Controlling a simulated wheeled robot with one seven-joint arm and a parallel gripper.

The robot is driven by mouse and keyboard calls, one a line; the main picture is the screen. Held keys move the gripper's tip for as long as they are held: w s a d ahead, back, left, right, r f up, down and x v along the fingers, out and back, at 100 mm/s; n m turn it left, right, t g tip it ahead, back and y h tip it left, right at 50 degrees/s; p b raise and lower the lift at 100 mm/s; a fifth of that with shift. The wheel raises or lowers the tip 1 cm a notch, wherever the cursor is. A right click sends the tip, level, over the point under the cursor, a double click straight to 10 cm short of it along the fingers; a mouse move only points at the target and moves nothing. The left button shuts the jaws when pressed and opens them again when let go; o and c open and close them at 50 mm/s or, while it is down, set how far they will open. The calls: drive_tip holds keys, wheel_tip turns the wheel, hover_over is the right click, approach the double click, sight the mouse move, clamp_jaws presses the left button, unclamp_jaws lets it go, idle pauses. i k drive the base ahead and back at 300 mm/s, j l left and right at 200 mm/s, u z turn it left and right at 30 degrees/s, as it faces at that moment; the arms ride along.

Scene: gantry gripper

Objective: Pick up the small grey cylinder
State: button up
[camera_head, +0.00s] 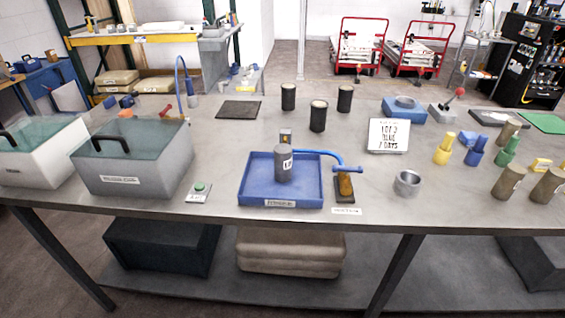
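A small grey cylinder (283,168) with a white label stands upright in the blue tray (257,188) at the middle front of the table. A short grey metal cylinder (407,184), which looks hollow at the top, stands on the bare table to the right of the tray. I cannot tell from the picture alone which one the task means. My gripper is not in view.
Three black cylinders (318,117) stand behind. A white sign (389,136) is at right, two tanks (135,175) at left. Brown-grey cylinders (508,182) stand far right.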

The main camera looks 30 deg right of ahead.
sight(282, 153)
drive_tip(key=i+j+z, duration=0.25)
drive_tip(key=j+z, duration=0.15)
drive_tip(key=j, duration=0.3)
drive_tip(key=i+j+z, duration=0.15)
drive_tip(key=j+z, duration=0.2)
drive_tip(key=j, duration=0.35)
drive_tip(key=j+z, duration=0.4)
drive_tip(key=j, duration=0.35)
